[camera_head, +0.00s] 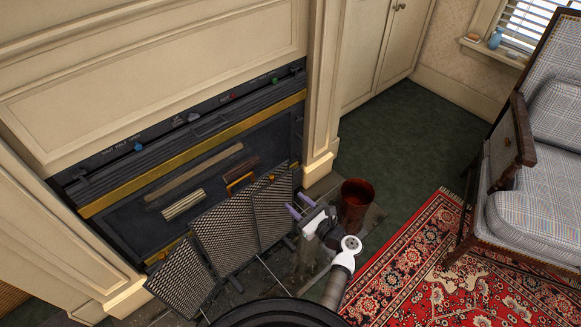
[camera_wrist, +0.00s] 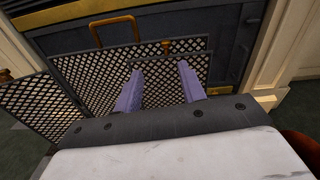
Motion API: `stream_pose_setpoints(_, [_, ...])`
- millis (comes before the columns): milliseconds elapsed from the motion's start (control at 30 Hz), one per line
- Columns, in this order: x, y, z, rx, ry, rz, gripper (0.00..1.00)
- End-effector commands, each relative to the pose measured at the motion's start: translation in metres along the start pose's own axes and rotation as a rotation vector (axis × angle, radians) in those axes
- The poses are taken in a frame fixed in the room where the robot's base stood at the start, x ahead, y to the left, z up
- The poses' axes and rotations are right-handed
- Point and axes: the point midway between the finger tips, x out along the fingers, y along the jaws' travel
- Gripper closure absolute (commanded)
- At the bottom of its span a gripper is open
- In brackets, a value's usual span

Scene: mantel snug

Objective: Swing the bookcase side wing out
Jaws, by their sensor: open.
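No bookcase shows. A dark mesh fire screen with hinged panels stands in front of the fireplace. Its right side wing (camera_head: 272,208) is nearest my gripper, beside the middle panel (camera_head: 226,235); the left side wing (camera_head: 182,285) is angled at the other end. My gripper (camera_head: 296,203) has two purple fingers spread apart, empty, just right of the right wing. In the wrist view the fingers (camera_wrist: 160,68) point toward the mesh, with mesh (camera_wrist: 158,92) seen between them. A small brass knob (camera_wrist: 171,47) shows at the top of the mesh. Contact cannot be told.
A copper-brown bucket (camera_head: 356,203) stands close to the right of my gripper. The cream fireplace surround (camera_head: 318,110) rises behind. A plaid armchair (camera_head: 540,190) and a red patterned rug (camera_head: 450,265) lie to the right. Green carpet (camera_head: 410,135) is clear beyond the bucket.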

Motion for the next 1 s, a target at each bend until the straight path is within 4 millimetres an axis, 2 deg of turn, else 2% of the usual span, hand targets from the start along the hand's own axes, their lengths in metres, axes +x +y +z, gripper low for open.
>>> stream_pose_setpoints(33, [-0.011, -0.001, -0.006, 0.051, -0.013, -0.01, 0.6])
stream_pose_setpoints(100, [-0.018, 0.0, -0.01, 0.093, -0.026, -0.016, 0.6])
stream_pose_setpoints(233, [-0.01, 0.0, -0.011, 0.104, -0.032, -0.014, 0.6])
stream_pose_setpoints(367, [0.012, 0.0, -0.012, 0.102, -0.032, -0.013, 0.6])
stream_pose_setpoints(700, [0.084, -0.002, -0.01, 0.098, -0.03, -0.014, 0.6])
stream_pose_setpoints(833, [0.103, -0.003, -0.009, 0.097, -0.03, -0.014, 0.6])
stream_pose_setpoints(1000, [0.116, -0.003, -0.007, 0.099, -0.03, -0.016, 0.6])
